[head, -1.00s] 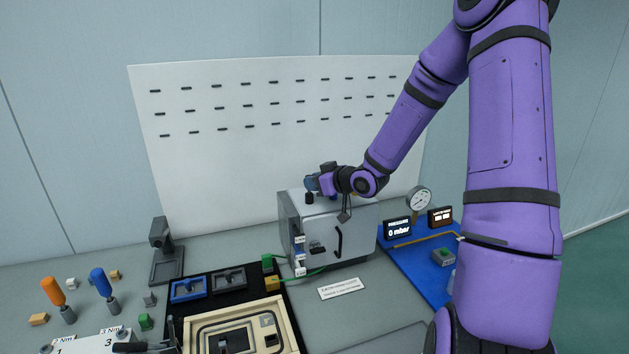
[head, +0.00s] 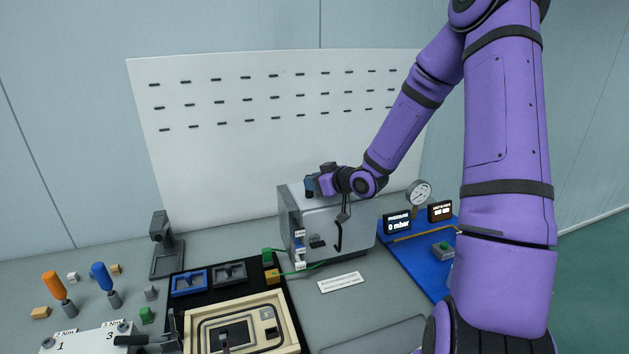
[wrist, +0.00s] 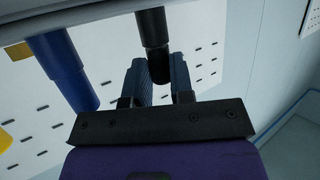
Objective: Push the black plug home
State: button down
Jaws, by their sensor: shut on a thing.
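My gripper (head: 311,186) is over the rear left of the top of the grey metal box (head: 350,225). In the wrist view its two blue-grey fingers (wrist: 160,68) are shut on the black plug (wrist: 152,25), a slim black cylinder with its end between them. The other end of the plug runs toward the pale box surface at the top of that view, and how deep it sits cannot be told. A thicker blue cylinder (wrist: 62,65) stands beside it, apart from the fingers. In the head view the plug is small and mostly hidden by the gripper.
A yellow piece (wrist: 5,138) shows at the left edge of the wrist view. A white slotted panel (head: 260,110) stands behind the box. A gauge (head: 418,193) and displays stand on a blue mat (head: 425,262) to the right. A black tray area (head: 255,285) lies front left.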

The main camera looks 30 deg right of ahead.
jog(key=c, duration=0.9)
grip_release()
jog(key=shift+f, duration=0.1)
jog(key=shift+s+d, duration=0.1)
jog(key=v, duration=1)
jog(key=shift+s, duration=0.25)
jog(key=shift+s, duration=0.1)
